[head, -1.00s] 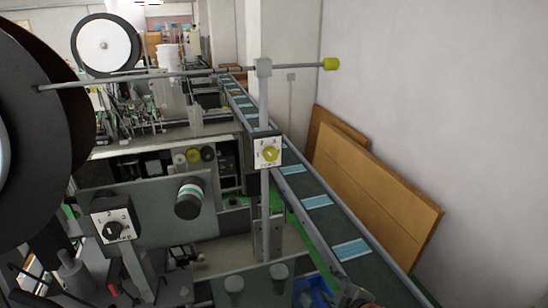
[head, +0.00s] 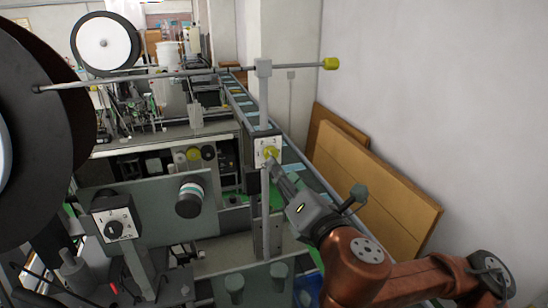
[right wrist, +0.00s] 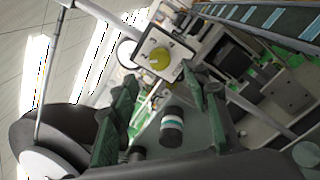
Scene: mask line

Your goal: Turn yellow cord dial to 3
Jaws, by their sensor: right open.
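The yellow cord dial (head: 271,152) is a round yellow knob on a white square plate (head: 262,143) with dark markings, mounted on a grey post. My left gripper is not in view.
A second plate with a black dial (head: 115,230) stands at the lower left. A conveyor (head: 308,175) with blue-and-white pieces runs behind my right arm. Brown boards (head: 375,190) lean on the right wall. A horizontal rod with a yellow end (head: 331,63) crosses above the dial.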

